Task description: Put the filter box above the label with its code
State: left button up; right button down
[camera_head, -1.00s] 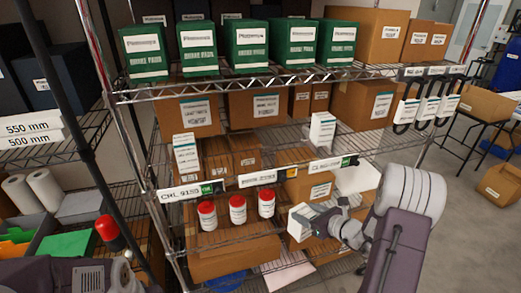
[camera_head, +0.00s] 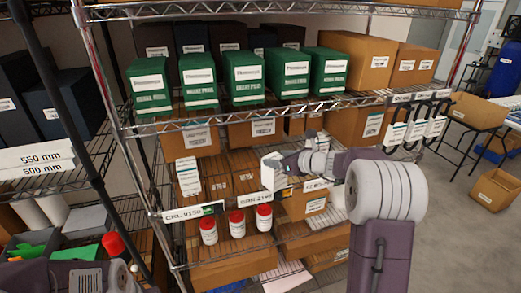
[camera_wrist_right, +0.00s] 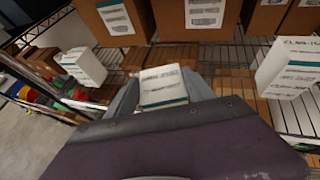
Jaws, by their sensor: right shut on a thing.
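My right gripper (camera_head: 285,167) is shut on a white filter box (camera_head: 271,172) at the front of the middle shelf. The held box is just above the middle shelf label (camera_head: 257,198), whose code is too small to read surely. In the right wrist view the box (camera_wrist_right: 162,86) sits between the fingers. Another white box (camera_head: 187,177) stands above the left label (camera_head: 188,213), and shows in the wrist view (camera_wrist_right: 82,66). A third white box (camera_wrist_right: 290,67) stands at right in the wrist view. The right label (camera_head: 317,184) is partly covered. My left gripper is not in view.
Three red-capped bottles (camera_head: 237,223) stand below the label rail. Brown cartons (camera_head: 263,130) fill the level behind, with green boxes (camera_head: 242,79) above. Black hooks with labels (camera_head: 415,128) stick out at right. In the wrist view, free wire shelf shows beside the held box.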

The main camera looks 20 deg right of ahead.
jog(key=w+a+f+p, duration=0.1)
jog(key=w+a+p, duration=0.2)
jog(key=w, duration=0.6)
jog(key=shift+w+a+f+p, duration=0.15)
jog(key=shift+a+f+p, duration=0.2)
jog(key=shift+p, duration=0.5)
jog(key=shift+c, duration=2.1)
grip_release()
jog(key=shift+o, duration=0.3)
jog(key=shift+s+r, duration=0.1)
jog(key=shift+s, duration=0.15)
